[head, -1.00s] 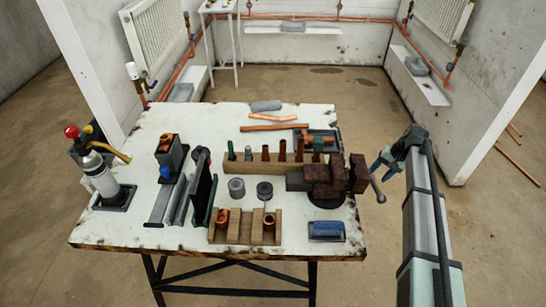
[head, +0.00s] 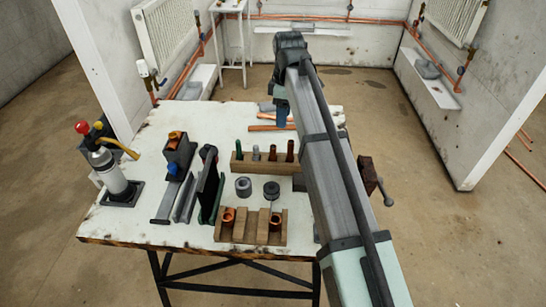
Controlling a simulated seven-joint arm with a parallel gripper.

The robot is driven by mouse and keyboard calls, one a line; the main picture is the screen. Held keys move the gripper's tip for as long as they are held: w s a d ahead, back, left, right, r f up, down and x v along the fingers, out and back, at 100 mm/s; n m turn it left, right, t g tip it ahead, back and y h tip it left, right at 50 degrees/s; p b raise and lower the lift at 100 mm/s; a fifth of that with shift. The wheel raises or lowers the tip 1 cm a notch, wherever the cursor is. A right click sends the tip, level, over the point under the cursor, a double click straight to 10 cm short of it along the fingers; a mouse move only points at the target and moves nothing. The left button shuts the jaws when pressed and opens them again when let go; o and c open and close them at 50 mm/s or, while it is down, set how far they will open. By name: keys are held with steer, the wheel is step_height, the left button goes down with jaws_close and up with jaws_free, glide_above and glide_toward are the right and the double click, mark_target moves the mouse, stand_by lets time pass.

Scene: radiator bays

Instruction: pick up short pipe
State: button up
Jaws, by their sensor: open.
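Two copper pipe pieces lie at the back of the white worktable: a shorter one (head: 266,116) behind and a longer straight one (head: 264,128) in front. Upright copper pipes (head: 290,151) stand in a wooden rack (head: 250,166) at mid-table. I cannot tell which of these is the short pipe. My gripper (head: 282,120) points down at the back of the table, over or beside the right ends of the lying pieces. It is open; its fingertips are small and hard to make out. My arm hides the rack's right end and most of the vise (head: 368,172).
A front wooden block (head: 250,232) holds copper fittings. Two grey round parts (head: 243,187) (head: 271,190) sit behind it. Dark upright tools (head: 208,185) and a gas torch (head: 108,172) stand to the left. The table's back left is clear.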

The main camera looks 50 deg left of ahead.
mark_target(273, 146)
steer(key=s+f, duration=0.1)
steer(key=f, duration=0.3)
steer(key=s+f+n, duration=0.1)
steer(key=f, duration=0.3)
steer(key=s+f+n, duration=0.1)
steer(key=f, duration=0.3)
steer(key=shift+s+a, duration=0.25)
steer(key=shift+a, duration=0.1)
steer(key=shift+c, duration=0.2)
jaws_close()
